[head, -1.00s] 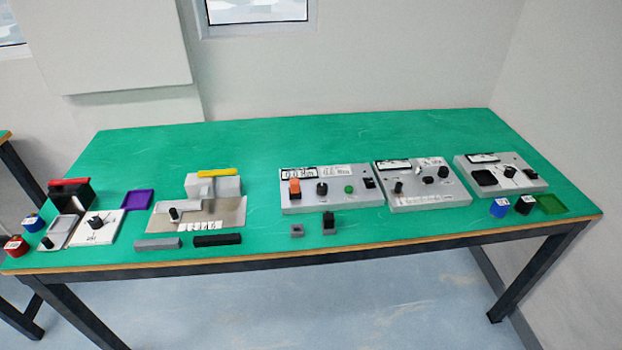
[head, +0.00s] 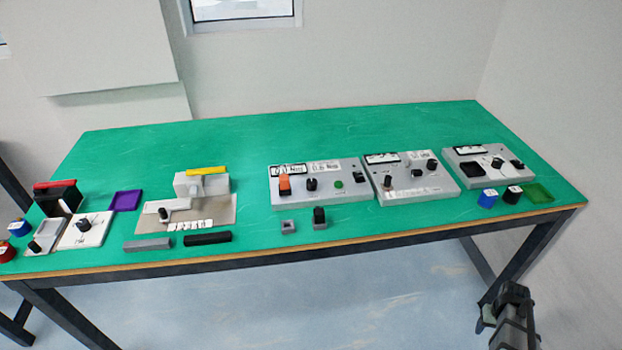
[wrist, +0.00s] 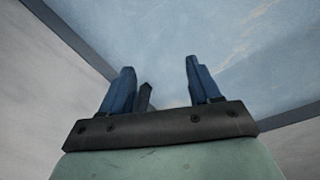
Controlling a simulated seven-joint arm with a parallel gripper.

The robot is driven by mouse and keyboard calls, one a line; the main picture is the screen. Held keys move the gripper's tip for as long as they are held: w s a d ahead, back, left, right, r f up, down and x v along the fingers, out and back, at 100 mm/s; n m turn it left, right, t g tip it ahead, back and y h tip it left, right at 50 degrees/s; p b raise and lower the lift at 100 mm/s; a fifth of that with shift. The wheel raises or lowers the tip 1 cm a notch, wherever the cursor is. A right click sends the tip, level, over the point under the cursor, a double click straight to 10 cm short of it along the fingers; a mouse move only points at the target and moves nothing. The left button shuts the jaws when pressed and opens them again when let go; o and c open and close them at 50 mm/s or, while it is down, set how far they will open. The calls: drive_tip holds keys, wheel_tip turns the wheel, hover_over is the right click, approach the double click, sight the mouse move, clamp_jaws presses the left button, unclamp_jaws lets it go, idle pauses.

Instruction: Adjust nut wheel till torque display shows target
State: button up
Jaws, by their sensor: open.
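Several grey control boxes stand along the table: a left one (head: 343,193), a middle one (head: 440,183) and a right one (head: 460,170). Each has a small white display window and black knobs. A white plate (head: 100,235) with a black knob (head: 83,225) lies at the left. Labels are too small to read, so I cannot tell which knob is the nut wheel or which window is the torque display. My gripper (wrist: 158,85) is open and empty in the wrist view, with blue fingers apart over the floor, far from the boxes.
The green table (head: 330,125) is clear along its back. A beige fixture (head: 223,212) with a yellow bar, grey and black bars, small blocks and a purple tray (head: 125,200) occupy the left and middle.

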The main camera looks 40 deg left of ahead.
drive_tip(key=w+a+r+n+t, duration=0.1)
drive_tip(key=w+r+n+t, duration=0.15)
drive_tip(key=w+r, duration=1.2)
drive_tip(key=w+r+n+t, duration=0.1)
drive_tip(key=w+r+t, duration=0.2)
drive_tip(key=w+r, duration=1.15)
drive_tip(key=a+r+n, duration=0.2)
drive_tip(key=a+r, duration=0.4)
drive_tip(key=r, duration=0.1)
drive_tip(key=s+a+r+n, duration=0.1)
drive_tip(key=s+a+n, duration=0.1)
drive_tip(key=a, duration=0.6)
drive_tip(key=s+a+r+n, duration=0.2)
drive_tip(key=a, duration=0.7)
drive_tip(key=n+g+y, duration=0.1)
drive_tip(key=n+g, duration=0.5)
drive_tip(key=n, duration=0.8)
approach(311, 181)
wheel_tip(311, 181, down, 9)
drive_tip(key=shift+s+r, duration=0.1)
drive_tip(key=shift+s, duration=0.1)
